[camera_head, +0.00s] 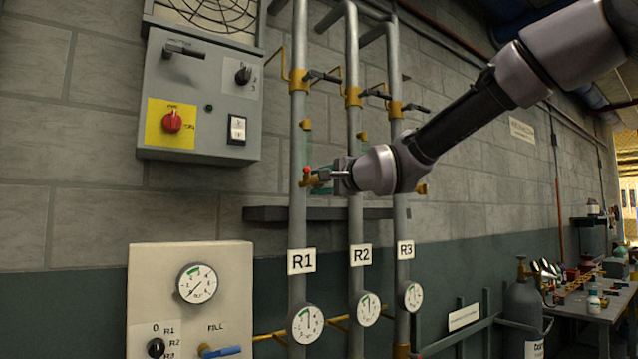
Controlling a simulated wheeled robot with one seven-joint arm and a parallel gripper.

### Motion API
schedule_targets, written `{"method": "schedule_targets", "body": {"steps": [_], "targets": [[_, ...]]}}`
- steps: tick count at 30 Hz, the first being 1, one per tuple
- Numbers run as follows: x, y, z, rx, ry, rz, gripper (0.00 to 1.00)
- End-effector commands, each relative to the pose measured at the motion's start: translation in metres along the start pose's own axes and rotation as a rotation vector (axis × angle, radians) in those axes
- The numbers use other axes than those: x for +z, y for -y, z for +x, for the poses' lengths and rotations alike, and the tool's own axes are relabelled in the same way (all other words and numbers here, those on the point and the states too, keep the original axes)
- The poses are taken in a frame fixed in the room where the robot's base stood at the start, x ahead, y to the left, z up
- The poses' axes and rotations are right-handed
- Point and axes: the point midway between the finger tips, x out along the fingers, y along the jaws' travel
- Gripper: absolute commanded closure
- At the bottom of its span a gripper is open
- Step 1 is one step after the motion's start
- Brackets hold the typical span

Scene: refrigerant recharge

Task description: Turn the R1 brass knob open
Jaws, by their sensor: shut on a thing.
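The R1 pipe is the leftmost of three grey vertical pipes, with its white R1 label (301,261) below. Its brass knob (308,181) sits on the pipe above the label, with a small red part on top. My gripper (318,177) reaches in from the right, in front of the R2 pipe (355,215), and is shut on the knob. The fingers partly hide the knob, so its turned angle cannot be told.
The R2 label (360,255) and R3 label (405,249) mark the other pipes. Round gauges, such as the R1 gauge (307,324), hang below. A grey control box (205,95) and a pale panel (190,258) flank the pipes at left. A cluttered workbench (600,310) stands at right.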

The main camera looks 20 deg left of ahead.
Motion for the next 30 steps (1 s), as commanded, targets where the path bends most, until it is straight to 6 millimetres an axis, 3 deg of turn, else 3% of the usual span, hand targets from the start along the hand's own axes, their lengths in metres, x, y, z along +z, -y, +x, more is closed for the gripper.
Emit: {"method": "schedule_targets", "body": {"steps": [4, 5, 6, 19, 30], "targets": [[-0.001, -0.001, 0.000, 0.003, -0.002, 0.002, 1.00], [-0.001, -0.001, 0.000, 0.003, -0.002, 0.001, 0.44], [-0.001, -0.001, 0.000, 0.003, -0.002, 0.001, 0.29], [0.000, 0.000, -0.009, 0.000, -0.001, -0.002, 0.29], [0.001, 0.000, -0.079, -0.001, 0.000, -0.003, 0.29]]}}
